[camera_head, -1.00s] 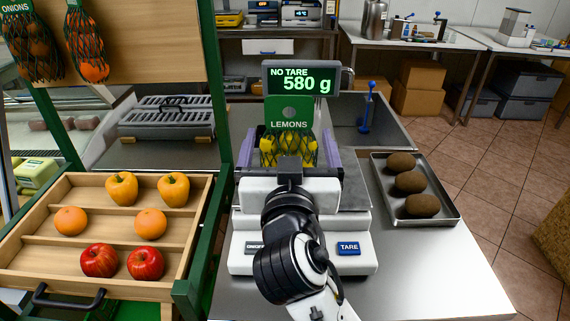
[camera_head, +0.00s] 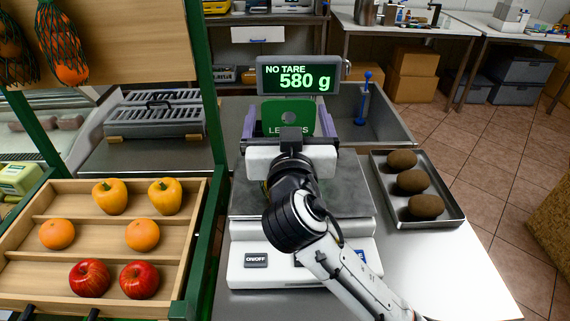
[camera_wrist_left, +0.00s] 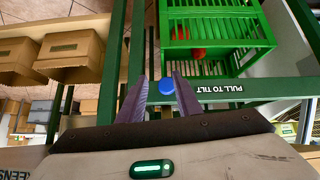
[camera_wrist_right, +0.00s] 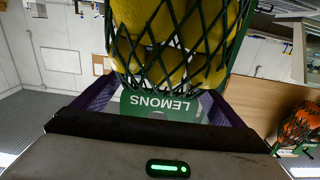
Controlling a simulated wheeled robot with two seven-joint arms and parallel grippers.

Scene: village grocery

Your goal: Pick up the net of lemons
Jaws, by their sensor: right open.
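The net of lemons stands on the scale (camera_head: 340,190), mostly hidden behind my right gripper in the head view. Its green LEMONS header card (camera_head: 289,112) shows above the gripper. In the right wrist view the yellow lemons in dark netting (camera_wrist_right: 175,45) fill the top middle, with the card (camera_wrist_right: 160,107) upside down between the fingers. My right gripper (camera_head: 288,120) is open, its purple fingers on either side of the card with gaps visible. My left gripper (camera_wrist_left: 160,80) is open and empty in the left wrist view, away from the lemons.
The scale display (camera_head: 298,76) reads 580 g, NO TARE. A tray (camera_head: 455,215) with three brown round items is to the right. A wooden tiered rack (camera_head: 25,255) of peppers, oranges and apples stands left, beside a green post (camera_head: 205,190). The right front counter is clear.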

